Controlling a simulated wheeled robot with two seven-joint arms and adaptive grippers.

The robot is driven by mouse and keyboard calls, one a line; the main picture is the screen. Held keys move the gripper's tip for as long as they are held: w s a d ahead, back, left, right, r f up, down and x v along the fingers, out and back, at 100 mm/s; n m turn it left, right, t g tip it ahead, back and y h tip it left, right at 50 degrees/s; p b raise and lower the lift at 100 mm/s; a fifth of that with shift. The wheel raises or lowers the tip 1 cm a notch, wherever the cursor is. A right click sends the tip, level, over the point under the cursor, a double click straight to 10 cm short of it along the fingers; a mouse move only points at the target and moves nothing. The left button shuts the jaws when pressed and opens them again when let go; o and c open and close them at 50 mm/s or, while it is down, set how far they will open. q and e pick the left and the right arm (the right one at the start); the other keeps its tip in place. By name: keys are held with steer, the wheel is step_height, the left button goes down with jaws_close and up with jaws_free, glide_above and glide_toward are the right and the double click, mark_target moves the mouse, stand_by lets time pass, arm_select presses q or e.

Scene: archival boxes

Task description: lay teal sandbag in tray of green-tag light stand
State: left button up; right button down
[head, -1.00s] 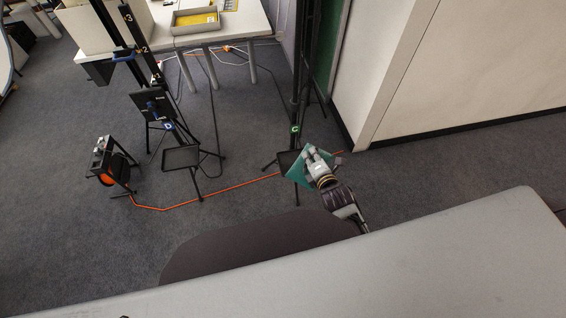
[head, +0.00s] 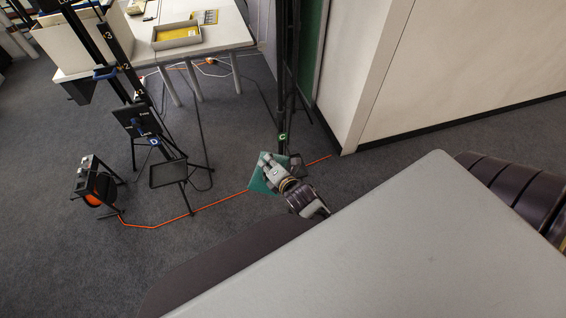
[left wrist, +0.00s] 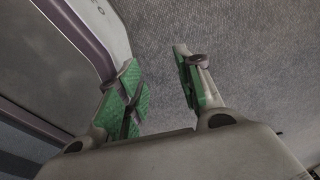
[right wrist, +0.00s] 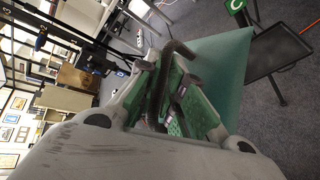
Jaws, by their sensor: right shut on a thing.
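The teal sandbag (head: 260,183) hangs from my right gripper (head: 270,163) in front of the green-tag light stand. In the right wrist view my right gripper (right wrist: 172,85) is shut on its dark strap (right wrist: 160,78), with the teal cloth (right wrist: 222,70) beside the fingers. The stand's green tag C (head: 282,137) shows just above the bag. Its dark tray (right wrist: 278,54) appears beyond the bag in the right wrist view; in the head view, bag and gripper mostly hide it. My left gripper (left wrist: 160,88) is open and empty, seen only in the left wrist view.
A blue-tag stand (head: 153,142) with an empty black tray (head: 168,173) stands to the left. An orange cable (head: 205,206) runs along the floor from a reel (head: 97,187). A white wall (head: 365,70) rises at the right; a grey surface (head: 420,250) fills the foreground.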

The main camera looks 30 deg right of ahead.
mark_target(270, 167)
arm_select(q)
steer(key=shift+w, duration=0.25)
arm_select(e)
steer(key=shift+r, duration=0.15)
